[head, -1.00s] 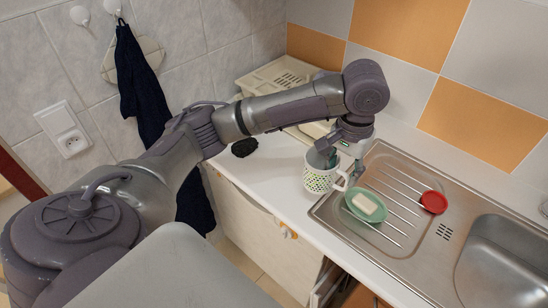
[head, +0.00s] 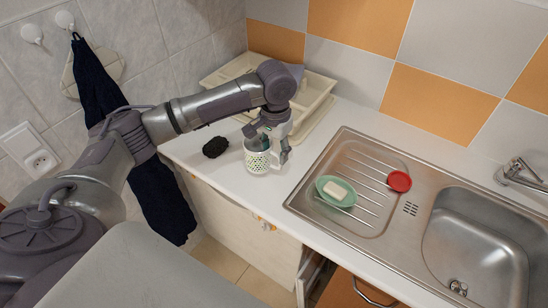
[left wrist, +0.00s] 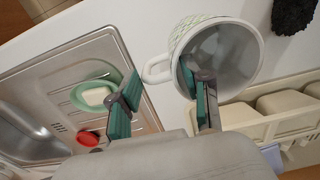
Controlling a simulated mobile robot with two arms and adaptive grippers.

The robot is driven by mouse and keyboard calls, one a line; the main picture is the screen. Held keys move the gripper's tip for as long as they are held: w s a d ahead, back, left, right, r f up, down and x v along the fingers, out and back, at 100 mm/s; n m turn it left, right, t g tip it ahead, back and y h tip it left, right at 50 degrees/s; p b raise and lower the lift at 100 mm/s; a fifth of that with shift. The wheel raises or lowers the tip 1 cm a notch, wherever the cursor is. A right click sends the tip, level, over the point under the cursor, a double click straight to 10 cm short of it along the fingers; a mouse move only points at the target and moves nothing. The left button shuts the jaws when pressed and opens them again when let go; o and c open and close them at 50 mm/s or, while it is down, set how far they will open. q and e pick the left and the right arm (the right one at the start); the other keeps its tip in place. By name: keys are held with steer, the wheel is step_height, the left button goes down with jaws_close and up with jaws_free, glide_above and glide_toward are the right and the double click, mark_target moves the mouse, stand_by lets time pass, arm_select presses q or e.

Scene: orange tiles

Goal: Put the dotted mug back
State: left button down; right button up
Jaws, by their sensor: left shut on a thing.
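The dotted mug (head: 257,160), white with a green dot pattern, is at the counter's left part, between the black sponge and the sink. My left gripper (head: 272,143) is shut on it from above. In the left wrist view the mug (left wrist: 236,42) shows its open mouth and handle. There one finger of my left gripper (left wrist: 160,90) reaches inside the mug and the other is outside, by the handle side. I cannot tell whether the mug's base touches the counter. My right gripper is not in view.
A black sponge (head: 215,147) lies left of the mug. A cream dish rack (head: 312,92) stands behind my gripper. The steel sink (head: 300,196) on the right holds a green soap dish (head: 324,183) and a red round thing (head: 399,181). Dark cloth (head: 156,205) hangs at left.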

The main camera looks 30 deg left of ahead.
arm_select(q)
step_height(320, 180, down, 3)
steer(key=shift+f+p, duration=0.1)
steer(key=shift+p, duration=0.5)
steer(key=shift+f, duration=0.4)
steer(key=c, duration=0.5)
jaws_free()
steer(key=shift+f, duration=0.1)
